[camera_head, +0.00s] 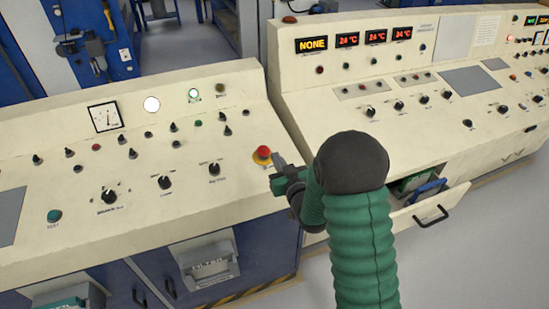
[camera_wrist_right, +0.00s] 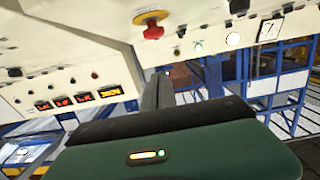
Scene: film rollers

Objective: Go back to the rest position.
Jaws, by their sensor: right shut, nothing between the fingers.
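My right gripper (camera_head: 277,173) is shut and empty at the end of my green-sleeved arm, which comes in from the lower right in the head view. Its tip is close to the red emergency button (camera_head: 263,153) on its yellow base, at the right end of the left console (camera_head: 130,215). I cannot tell whether they touch. In the right wrist view the dark fingers (camera_wrist_right: 158,90) are together, and the red button (camera_wrist_right: 152,31) shows above them with a gap in the picture. My left gripper is not in view.
An open drawer (camera_head: 432,212) juts out to the right of my arm, holding green and blue items. A filter bin (camera_head: 208,262) is below. Grey floor lies at lower right.

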